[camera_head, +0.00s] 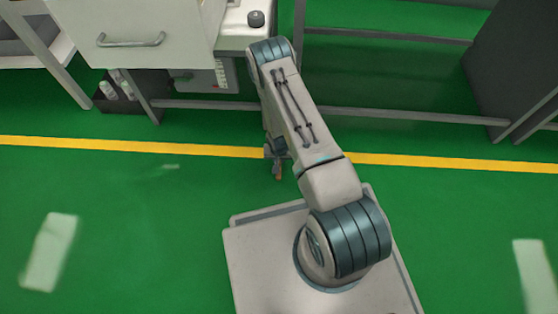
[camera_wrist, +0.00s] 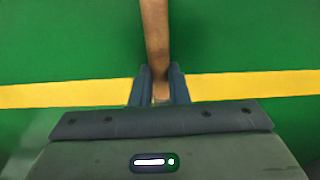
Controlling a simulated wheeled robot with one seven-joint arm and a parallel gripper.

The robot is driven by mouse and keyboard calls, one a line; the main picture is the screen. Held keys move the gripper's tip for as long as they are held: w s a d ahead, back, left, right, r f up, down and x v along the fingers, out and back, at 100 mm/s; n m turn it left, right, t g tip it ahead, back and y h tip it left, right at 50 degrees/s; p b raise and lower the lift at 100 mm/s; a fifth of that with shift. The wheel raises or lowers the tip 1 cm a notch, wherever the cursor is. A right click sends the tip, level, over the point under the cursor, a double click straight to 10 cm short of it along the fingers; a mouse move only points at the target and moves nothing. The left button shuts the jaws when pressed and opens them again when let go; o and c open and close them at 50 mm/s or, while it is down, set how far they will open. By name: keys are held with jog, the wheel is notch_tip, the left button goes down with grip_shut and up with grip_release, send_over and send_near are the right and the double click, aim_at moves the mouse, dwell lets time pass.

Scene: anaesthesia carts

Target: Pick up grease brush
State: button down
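My gripper (camera_wrist: 159,84) is closed around a brown, wooden-looking handle, which I take to be the grease brush (camera_wrist: 155,30). The handle sits between both fingers and reaches up to the top edge of the wrist view. Its bristle end cannot be made out. In the head view my gripper (camera_head: 275,152) hangs above the green floor near the yellow line, partly hidden by my arm. A small brown tip of the brush (camera_head: 278,177) shows just below the fingers.
A white cart with a drawer handle (camera_head: 130,40) stands at the upper left, with a small dark knob-like object (camera_head: 256,19) on the surface beside it. A grey frame rail (camera_head: 400,113) runs low along the back. A dark cabinet (camera_head: 512,65) stands at right. The left floor is clear.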

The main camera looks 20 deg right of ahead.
dwell(0.6)
jog(key=shift+r+p, duration=0.4)
jog(key=shift+r, duration=0.15)
notch_tip(320, 180, up, 4)
jog(key=shift+f+p, duration=0.25)
jog(key=shift+p, duration=0.85)
jog(key=s+d+r+p, duration=0.4)
jog(key=d+r+p, duration=0.15)
jog(key=d, duration=0.55)
jog(key=w+a+r+n, duration=0.1)
jog(key=w+a+r, duration=0.2)
jog(key=r, duration=0.7)
jog(key=w+a+r, duration=0.2)
jog(key=r, duration=0.9)
jog(key=w+a+r+n, duration=0.1)
jog(key=w+a+r, duration=0.2)
jog(key=r, duration=0.7)
jog(key=s+a+r+p, duration=0.1)
jog(key=s+r+p, duration=0.1)
jog(key=r+p, duration=1.5)
jog(key=s+a+r+n+p, duration=0.1)
jog(key=s+a+r+p, duration=0.1)
jog(key=r+p, duration=1.5)
jog(key=shift+s, duration=0.3)
